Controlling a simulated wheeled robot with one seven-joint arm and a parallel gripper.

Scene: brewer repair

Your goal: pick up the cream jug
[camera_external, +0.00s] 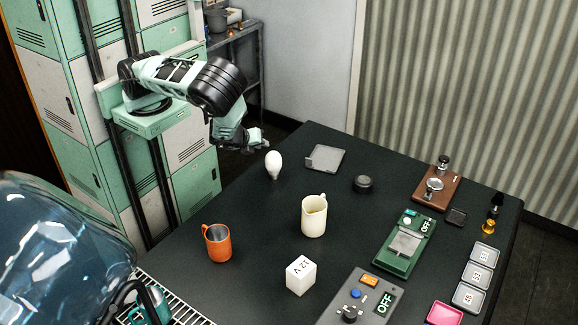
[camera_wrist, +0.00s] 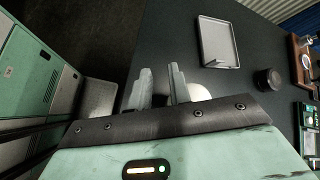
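The cream jug (camera_external: 313,218) stands upright near the middle of the dark table in the external view, its opening facing up and its handle toward the back. My gripper (camera_external: 257,146) is beyond the table's far left edge, well back from the jug and not touching it. In the wrist view the two fingers of my gripper (camera_wrist: 161,82) stand apart with nothing between them. The jug does not show in the wrist view.
A white bulb (camera_external: 273,165) stands near my gripper; one finger partly hides it in the wrist view (camera_wrist: 198,92). An orange mug (camera_external: 218,243) and white 12 V block (camera_external: 300,275) stand near the jug. A grey tray (camera_external: 325,158) and black puck (camera_external: 363,184) lie behind.

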